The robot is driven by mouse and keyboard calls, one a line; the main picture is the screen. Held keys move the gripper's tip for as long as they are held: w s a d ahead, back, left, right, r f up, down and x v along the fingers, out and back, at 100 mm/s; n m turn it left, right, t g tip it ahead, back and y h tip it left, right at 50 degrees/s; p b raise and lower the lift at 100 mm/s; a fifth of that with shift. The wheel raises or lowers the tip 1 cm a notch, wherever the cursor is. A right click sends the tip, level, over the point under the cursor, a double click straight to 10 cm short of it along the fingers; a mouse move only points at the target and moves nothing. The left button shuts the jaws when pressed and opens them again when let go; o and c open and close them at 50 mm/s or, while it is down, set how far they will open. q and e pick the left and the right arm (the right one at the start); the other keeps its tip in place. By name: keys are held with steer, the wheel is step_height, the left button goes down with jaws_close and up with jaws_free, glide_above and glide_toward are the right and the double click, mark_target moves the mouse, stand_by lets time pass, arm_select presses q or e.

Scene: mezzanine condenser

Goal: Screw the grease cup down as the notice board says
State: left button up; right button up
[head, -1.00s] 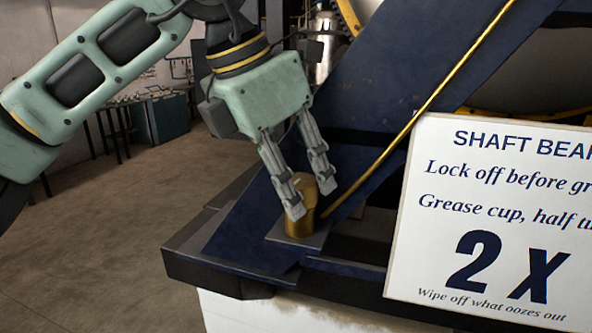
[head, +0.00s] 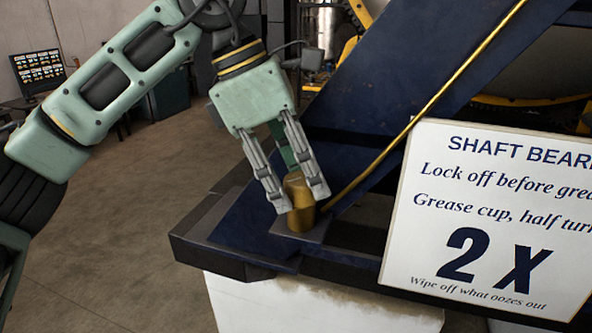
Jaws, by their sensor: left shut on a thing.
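The brass grease cup (head: 300,217) stands upright on a small plate on the dark blue frame, at the middle of the head view. My left gripper (head: 298,203) reaches down from above and is shut on the cup, one finger on each side of it. The fingers hide part of the cup's sides. The white notice board (head: 400,262) stands to the right, tilted. It reads "Grease cup, half tur…", cut off by the picture edge, with a large "2 X" and "Wipe off what oozes out" below. My right gripper is not in view.
A thin brass pipe (head: 412,122) runs from beside the cup up along the blue beam (head: 392,75). A pale block (head: 300,305) supports the frame. Open floor (head: 120,215) lies to the left, with a monitor (head: 38,70) behind.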

arm_select(q)
steer(key=shift+w, duration=0.1)
steer(key=o, duration=1)
steer(key=shift+w, duration=0.1)
steer(key=shift+o, duration=0.2)
steer(key=shift+a+r, duration=0.1)
steer(key=shift+r, duration=0.05)
steer(key=v, duration=0.7)
steer(key=shift+a+r, duration=0.2)
steer(key=shift+r, duration=0.15)
